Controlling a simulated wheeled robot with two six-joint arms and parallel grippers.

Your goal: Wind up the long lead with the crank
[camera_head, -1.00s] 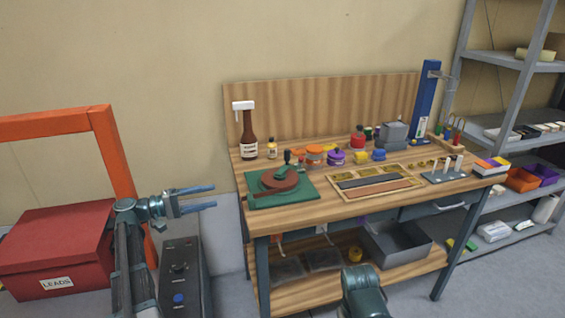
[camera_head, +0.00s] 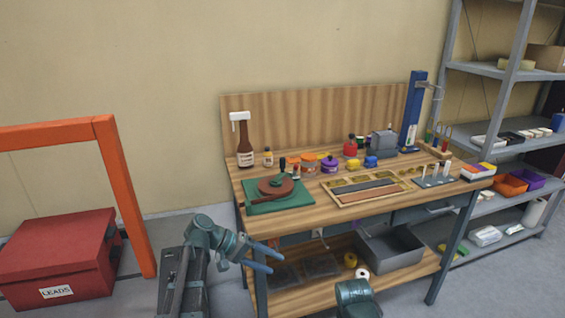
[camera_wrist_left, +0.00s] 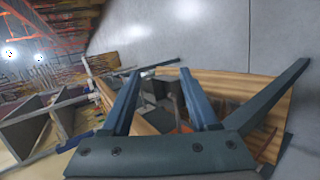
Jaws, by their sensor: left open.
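The crank winder is a brown disc (camera_head: 270,187) with a dark upright handle (camera_head: 283,165), on a green base (camera_head: 290,201) at the bench's left front. My left gripper (camera_head: 277,261) is open and empty, below and in front of the bench top's left end, apart from the winder. Its spread fingers also show in the left wrist view (camera_wrist_left: 163,74) with nothing between them. A red box (camera_head: 60,262) labelled LEADS stands on the floor at the far left. I cannot make out the long lead. My right gripper is not visible; only part of that arm shows.
The wooden bench (camera_head: 310,215) holds a brown bottle (camera_head: 246,143), several jars and a parts tray (camera_head: 335,200). A grey bin (camera_head: 390,250) sits on its lower shelf. An orange frame (camera_head: 125,200) stands at left and a metal shelf unit (camera_head: 515,85) at right.

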